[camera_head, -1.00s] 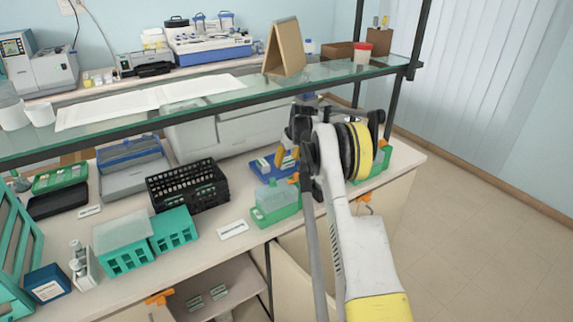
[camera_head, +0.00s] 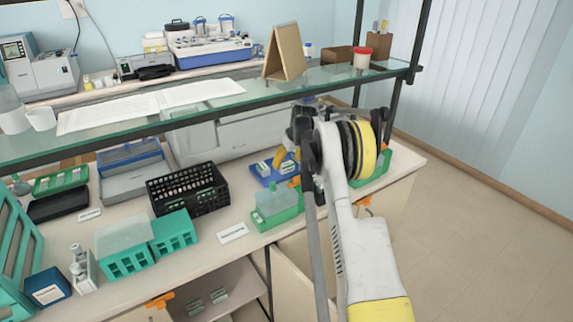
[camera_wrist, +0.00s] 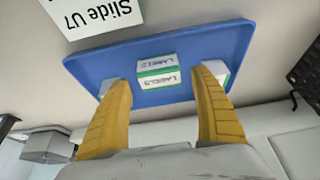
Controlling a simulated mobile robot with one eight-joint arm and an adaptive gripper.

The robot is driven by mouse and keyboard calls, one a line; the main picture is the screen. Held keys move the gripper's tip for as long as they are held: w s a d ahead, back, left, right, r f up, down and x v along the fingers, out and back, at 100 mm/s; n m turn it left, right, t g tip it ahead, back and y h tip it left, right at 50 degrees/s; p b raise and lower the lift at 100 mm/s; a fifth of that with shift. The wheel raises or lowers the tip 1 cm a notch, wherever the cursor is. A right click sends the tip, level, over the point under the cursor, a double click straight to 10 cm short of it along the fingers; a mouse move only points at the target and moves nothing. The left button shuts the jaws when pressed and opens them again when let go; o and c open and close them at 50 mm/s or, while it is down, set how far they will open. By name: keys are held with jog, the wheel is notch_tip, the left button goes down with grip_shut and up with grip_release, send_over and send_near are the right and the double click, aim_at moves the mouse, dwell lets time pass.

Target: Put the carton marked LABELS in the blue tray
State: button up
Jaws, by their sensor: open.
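The blue tray (camera_head: 258,177) lies on the bench behind the green box; it also shows in the wrist view (camera_wrist: 190,43). A white and green carton (camera_wrist: 157,72) with LABELS-like print, seen upside down, rests on the tray between my fingers, apart from both. Two more whitish pieces, one at the left (camera_wrist: 107,87) and one at the right (camera_wrist: 220,71), are partly hidden by my fingertips. My gripper (camera_wrist: 162,79) is open over the tray and holds nothing. In the head view my arm hides part of the tray.
A green box with a clear lid (camera_head: 276,205) stands in front of the tray. A black basket (camera_head: 188,190) is to its left. A glass shelf (camera_head: 240,97) crosses above the bench. A card reading "Slide U7" (camera_wrist: 92,14) lies beside the tray.

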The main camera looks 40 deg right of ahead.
aim_at(289, 166)
jog(key=s+r+p, duration=0.1)
jog(key=s+r, duration=0.1)
jog(key=r, duration=0.1)
jog(key=shift+s+r, duration=0.15)
jog(key=shift+s, duration=0.25)
jog(key=s, duration=0.3)
jog(key=s+p, duration=0.1)
jog(key=s, duration=0.6)
jog(key=shift+a, duration=0.35)
jog(key=shift+s+a, duration=0.15)
jog(key=shift+a, duration=0.05)
jog(key=a+r, duration=0.3)
jog(key=s+a+r, duration=0.1)
jog(key=a+r, duration=0.2)
jog(key=a, duration=0.1)
jog(key=s+a+r, duration=0.1)
jog(key=a+r, duration=0.2)
jog(key=shift+a+r, duration=0.25)
jog(key=shift+r, duration=0.1)
jog(key=s+a+r+t, duration=0.1)
jog(key=s+a+r, duration=0.5)
jog(key=a, duration=0.4)
jog(key=s+a+r+t, duration=0.1)
jog(key=s+a+r, duration=0.3)
jog(key=s+a, duration=0.45)
jog(key=s+a+f, duration=0.3)
jog(key=s+a, duration=0.5)
jog(key=s, duration=0.4)
jog(key=shift+n+t, duration=0.3)
jog(key=shift+t, duration=0.1)
